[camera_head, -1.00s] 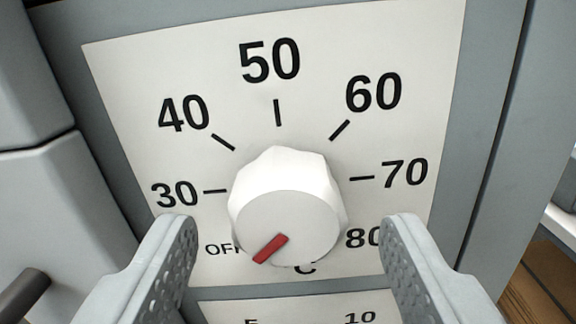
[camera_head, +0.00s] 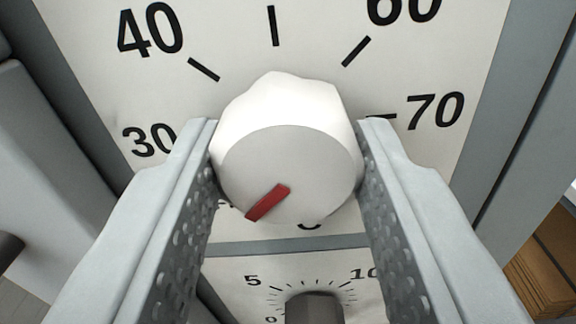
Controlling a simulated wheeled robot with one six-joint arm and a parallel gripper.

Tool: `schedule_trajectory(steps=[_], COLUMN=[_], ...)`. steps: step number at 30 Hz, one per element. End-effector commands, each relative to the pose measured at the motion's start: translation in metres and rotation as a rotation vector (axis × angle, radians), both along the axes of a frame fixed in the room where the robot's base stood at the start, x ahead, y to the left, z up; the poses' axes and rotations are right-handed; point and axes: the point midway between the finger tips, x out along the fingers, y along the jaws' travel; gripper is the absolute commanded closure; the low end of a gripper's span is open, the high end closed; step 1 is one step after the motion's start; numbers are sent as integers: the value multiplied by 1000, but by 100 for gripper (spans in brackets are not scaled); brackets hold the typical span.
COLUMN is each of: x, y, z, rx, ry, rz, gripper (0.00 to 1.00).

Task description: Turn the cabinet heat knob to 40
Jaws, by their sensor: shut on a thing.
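The white heat knob (camera_head: 288,140) sits in the middle of the picture on a pale dial plate (camera_head: 225,40). Its red pointer (camera_head: 267,203) points down and left, toward where OFF is printed, which is now mostly hidden. The 40 mark (camera_head: 204,69) lies up and left of the knob. The 30 (camera_head: 148,141) and 70 (camera_head: 435,110) stand to either side. My gripper (camera_head: 287,150) is shut on the knob, one finger on its left side and one on its right.
A second, smaller dial with a dark knob (camera_head: 314,308) lies just below, between my fingers. A grey cabinet frame (camera_head: 520,120) borders the plate on the right. Brown stacked boards or boxes (camera_head: 550,262) show at the lower right.

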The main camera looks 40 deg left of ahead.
Motion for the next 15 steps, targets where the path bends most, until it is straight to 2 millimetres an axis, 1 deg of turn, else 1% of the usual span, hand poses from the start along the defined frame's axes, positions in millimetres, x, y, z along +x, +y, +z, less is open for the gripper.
schedule_trajectory(steps=[8, 15], x=[0, 0], y=[0, 0], z=[0, 0], rx=[83, 241], ry=[61, 175], rz=[-1, -1], gripper=[86, 86])
